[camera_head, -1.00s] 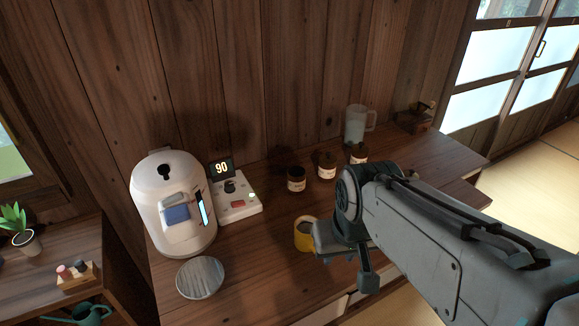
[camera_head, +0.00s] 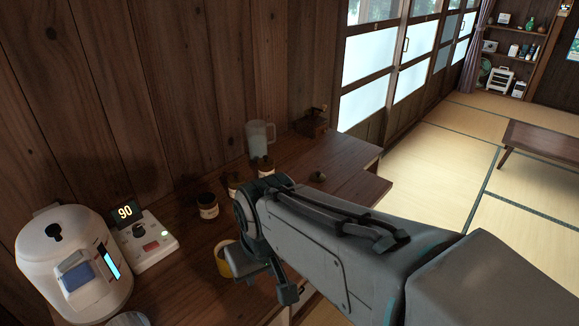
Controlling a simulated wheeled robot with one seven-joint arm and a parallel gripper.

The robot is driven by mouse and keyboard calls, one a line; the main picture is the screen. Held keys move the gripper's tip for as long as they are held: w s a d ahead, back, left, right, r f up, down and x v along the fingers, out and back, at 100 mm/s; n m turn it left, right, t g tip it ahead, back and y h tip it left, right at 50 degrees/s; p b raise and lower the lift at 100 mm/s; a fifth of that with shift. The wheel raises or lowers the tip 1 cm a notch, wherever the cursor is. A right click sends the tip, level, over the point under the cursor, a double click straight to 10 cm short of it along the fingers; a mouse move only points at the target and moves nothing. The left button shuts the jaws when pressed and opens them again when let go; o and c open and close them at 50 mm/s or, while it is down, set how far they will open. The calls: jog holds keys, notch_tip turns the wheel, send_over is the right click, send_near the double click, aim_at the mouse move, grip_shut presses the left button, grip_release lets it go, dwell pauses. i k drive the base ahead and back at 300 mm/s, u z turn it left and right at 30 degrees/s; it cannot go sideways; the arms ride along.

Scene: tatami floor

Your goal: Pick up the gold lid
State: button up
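A small, round, dull brownish piece (camera_head: 317,177) lies on the wooden counter, right of the jars. It may be the gold lid, but its colour is too dull here to be sure. Three labelled jars stand in a row: a dark open-looking one (camera_head: 208,206), a middle one (camera_head: 234,184) partly behind my arm, and a far one (camera_head: 265,167). My gripper (camera_head: 274,284) points down at the counter's front edge, beside a yellow mug (camera_head: 222,262) and well apart from the small round piece. My own arm hides part of the gripper, and its opening cannot be made out.
A white kettle-like machine (camera_head: 75,262) and a control box reading 90 (camera_head: 150,245) stand at the left. A clear pitcher (camera_head: 259,138) and a wooden grinder-like box (camera_head: 312,124) are at the back. The counter's right end is mostly clear; tatami floor (camera_head: 440,175) lies beyond.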

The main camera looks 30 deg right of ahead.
aim_at(317, 176)
jog(key=u, duration=3.6)
jog(key=k, duration=2.4)
jog(key=z, duration=1.95)
jog(key=i, duration=0.1)
jog(key=u, duration=0.05)
